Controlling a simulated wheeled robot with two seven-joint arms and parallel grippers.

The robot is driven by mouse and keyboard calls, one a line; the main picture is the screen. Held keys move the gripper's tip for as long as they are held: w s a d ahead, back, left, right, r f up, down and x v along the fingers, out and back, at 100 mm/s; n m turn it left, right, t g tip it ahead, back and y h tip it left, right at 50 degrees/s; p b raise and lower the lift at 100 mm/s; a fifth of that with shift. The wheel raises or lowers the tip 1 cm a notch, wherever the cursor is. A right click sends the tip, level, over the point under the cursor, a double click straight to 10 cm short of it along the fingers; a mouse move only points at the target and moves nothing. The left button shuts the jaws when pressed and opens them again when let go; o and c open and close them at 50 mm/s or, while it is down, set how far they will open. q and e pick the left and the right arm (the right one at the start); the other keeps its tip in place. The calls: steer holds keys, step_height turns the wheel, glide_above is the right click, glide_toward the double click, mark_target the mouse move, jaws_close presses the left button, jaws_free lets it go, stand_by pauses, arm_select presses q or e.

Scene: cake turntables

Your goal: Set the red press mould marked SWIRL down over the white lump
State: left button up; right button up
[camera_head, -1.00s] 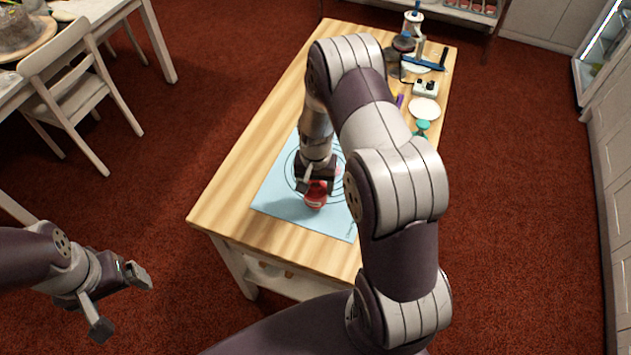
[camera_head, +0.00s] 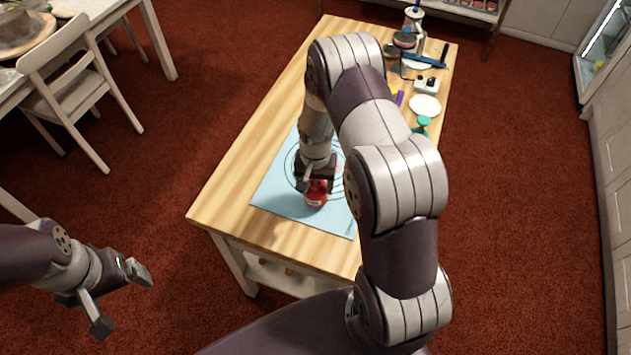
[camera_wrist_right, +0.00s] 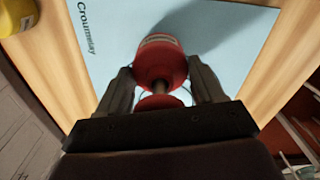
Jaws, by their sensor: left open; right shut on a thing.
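The red mould (camera_head: 316,198) is in my right gripper (camera_head: 316,183), over the near part of the light blue mat (camera_head: 272,196) on the wooden table. In the right wrist view the mould (camera_wrist_right: 160,62) has a rounded red body, a pale label band and a thin stem between the fingers of my right gripper (camera_wrist_right: 160,88). The label's word is not readable. Whether the mould touches the mat is unclear. I cannot make out the white lump; the mould or my arm may hide it. My left gripper (camera_head: 125,300) is open and empty, left of the table above the floor.
The table's right side holds a white disc (camera_head: 425,105), a teal item (camera_head: 423,123) and a white box with dark knobs (camera_head: 426,85). Bottles and a blue tool stand at the back. The table's left strip (camera_head: 250,140) is clear. A chair (camera_head: 75,85) stands at left.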

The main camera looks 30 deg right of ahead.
steer(key=shift+f+b, duration=0.95)
steer(key=shift+f, duration=0.5)
steer(key=o, duration=1.2)
steer(key=shift+o, duration=0.5)
step_height(320, 180, up, 7)
steer(key=p, duration=0.6)
steer(key=shift+r, duration=0.1)
